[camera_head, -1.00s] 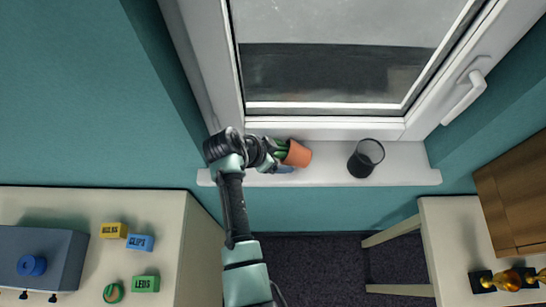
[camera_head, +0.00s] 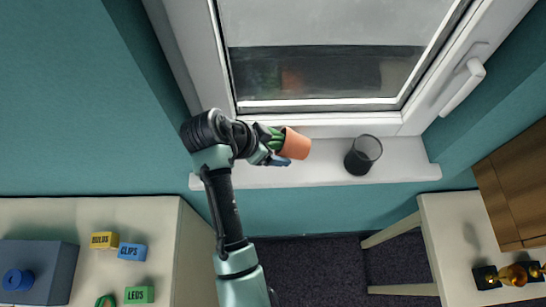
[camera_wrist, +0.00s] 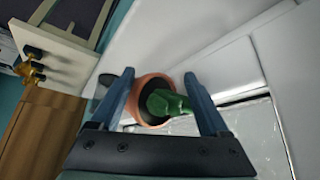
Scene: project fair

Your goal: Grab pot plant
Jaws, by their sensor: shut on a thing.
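The pot plant is an orange terracotta pot (camera_head: 296,144) with a green plant (camera_head: 274,139) in it. In the head view it is tilted, with the plant toward my gripper (camera_head: 279,150), and it appears raised above the white windowsill. In the wrist view the pot's rim (camera_wrist: 137,112) and the green plant (camera_wrist: 168,103) sit between the two blue fingers of my gripper (camera_wrist: 163,90). The fingers are shut on the pot from both sides. The pot's far side is hidden in the wrist view.
A dark mesh cup (camera_head: 363,155) stands on the windowsill (camera_head: 410,160), right of the pot. The window (camera_head: 320,105) is close behind. A table with labelled blocks (camera_head: 132,252) is at lower left; another with trophies (camera_head: 512,275) is at lower right.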

